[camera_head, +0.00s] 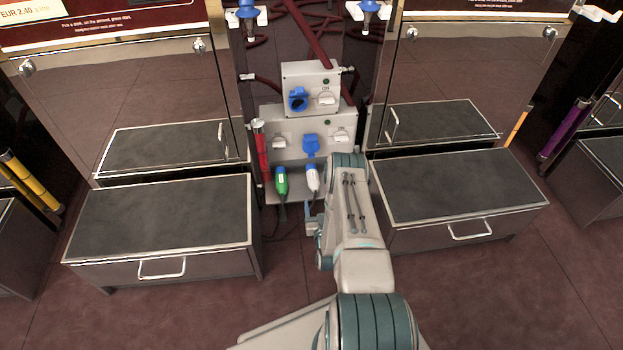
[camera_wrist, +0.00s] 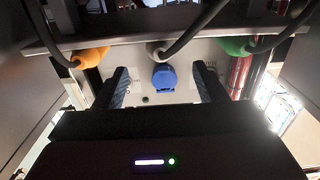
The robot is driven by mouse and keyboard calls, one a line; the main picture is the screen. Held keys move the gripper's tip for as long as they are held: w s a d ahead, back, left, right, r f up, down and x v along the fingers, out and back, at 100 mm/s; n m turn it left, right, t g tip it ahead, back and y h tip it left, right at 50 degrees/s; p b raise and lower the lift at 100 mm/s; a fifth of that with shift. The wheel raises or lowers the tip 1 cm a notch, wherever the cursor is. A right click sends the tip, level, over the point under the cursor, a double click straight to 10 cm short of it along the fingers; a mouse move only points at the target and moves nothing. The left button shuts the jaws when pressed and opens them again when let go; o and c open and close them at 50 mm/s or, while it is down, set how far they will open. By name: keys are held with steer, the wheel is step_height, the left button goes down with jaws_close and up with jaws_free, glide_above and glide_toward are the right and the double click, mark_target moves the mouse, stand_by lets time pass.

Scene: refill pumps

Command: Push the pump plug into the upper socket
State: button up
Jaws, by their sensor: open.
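The upper socket (camera_head: 298,99) is blue, on the smaller upper grey box, with its dark round face showing. A lower blue socket (camera_head: 311,145) is on the wider box below; a blue socket (camera_wrist: 165,77), apparently this one, shows upside down in the wrist view. A green plug (camera_head: 281,180) and a white-grey plug (camera_head: 312,178) hang in a holder; the wrist view also shows the green plug (camera_wrist: 237,47), the white-grey plug (camera_wrist: 155,50) and an orange plug (camera_wrist: 90,57). I cannot tell which is the pump plug. My gripper (camera_wrist: 160,68) is open and empty, near the plugs.
Dark-topped step cabinets stand left (camera_head: 160,215) and right (camera_head: 455,190). Plug cables (camera_wrist: 198,30) cross close to the fingers in the wrist view. A holder rail (camera_wrist: 200,36) carries the plugs. A red cylinder (camera_head: 262,150) is left of the lower box. My arm hides part of the holder.

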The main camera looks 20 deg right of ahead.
mark_target(315, 192)
steer(key=b+x, duration=0.3)
steer(key=x, duration=0.4)
steer(key=shift+w+f+b, duration=0.2)
steer(key=shift+w+b, duration=0.1)
steer(key=shift+b, duration=0.05)
steer(key=shift+w+d+r+b, duration=0.15)
steer(key=shift+w+d+b, duration=0.15)
steer(key=shift+w, duration=0.4)
stand_by(0.4)
steer(key=c, duration=1.3)
steer(key=shift+p+v, duration=1.15)
steer(key=shift+v, duration=1.9)
steer(key=shift+r+p, duration=1.2)
steer(key=shift+r, duration=0.35)
